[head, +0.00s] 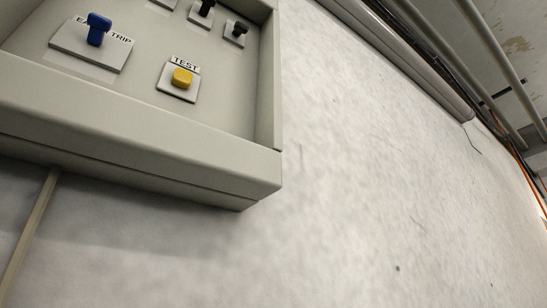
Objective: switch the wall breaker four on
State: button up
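A grey wall breaker panel (160,158) fills the upper left of the head view, seen from below and cut off by the frame. Inside it are a blue switch (97,29) on a plate whose label is partly covered and ends in TRIP, and a yellow button (182,78) on a plate marked TEST. A black switch (203,10) and a smaller black switch (238,30) are at the top, the first cut by the edge. No number four is readable. My gripper is not in view.
A pale conduit (32,230) runs down from the panel's underside. The bare white wall (380,190) is clear to the right. Pipes (400,50) and cables run along the upper right.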

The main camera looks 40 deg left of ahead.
aim_at(240, 28)
jog(key=z, duration=0.55)
jog(key=k, duration=0.55)
jog(key=u, duration=1.3)
